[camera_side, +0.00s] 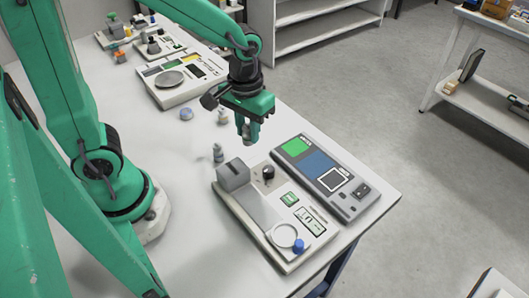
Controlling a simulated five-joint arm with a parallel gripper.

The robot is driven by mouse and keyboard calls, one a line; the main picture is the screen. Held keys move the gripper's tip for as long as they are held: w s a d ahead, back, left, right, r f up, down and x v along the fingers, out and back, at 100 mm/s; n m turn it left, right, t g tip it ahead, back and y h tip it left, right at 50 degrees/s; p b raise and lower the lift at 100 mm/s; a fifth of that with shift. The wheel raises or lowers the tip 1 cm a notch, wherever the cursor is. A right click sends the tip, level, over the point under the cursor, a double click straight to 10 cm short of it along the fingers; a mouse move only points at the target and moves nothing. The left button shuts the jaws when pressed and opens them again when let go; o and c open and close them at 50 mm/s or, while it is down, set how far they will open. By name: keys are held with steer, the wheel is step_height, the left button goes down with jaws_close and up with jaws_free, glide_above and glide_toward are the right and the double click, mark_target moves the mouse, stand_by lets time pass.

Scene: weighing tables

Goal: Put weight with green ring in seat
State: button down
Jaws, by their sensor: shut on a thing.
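My gripper (247,134) points down above the table, just behind the near weighing device (240,208). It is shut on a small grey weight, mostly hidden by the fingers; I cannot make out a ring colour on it. One grey weight (218,153) stands upright on the table, left of the grey block on the device. Another pale weight (222,117) stands farther back, left of my gripper. The device has a dark round knob-like part (267,172) and a round white dish (284,235) at its front. I cannot tell which part is the seat.
A grey panel with green and blue fields (320,166) lies right of the device. A blue-grey round piece (186,113) sits on the table. A scale with a round pan (170,79) and small items stand farther back. A blue knob (298,245) is beside the dish.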

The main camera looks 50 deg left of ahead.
steer(key=d+m, duration=0.4)
steer(key=d, duration=0.6)
steer(key=m, duration=0.5)
glide_above(285, 235)
steer(key=shift+f, duration=1.55)
steer(key=shift+f, duration=0.1)
steer(key=shift+f, duration=1.85)
steer(key=shift+f, duration=0.1)
steer(key=c, duration=1.2)
jaws_free()
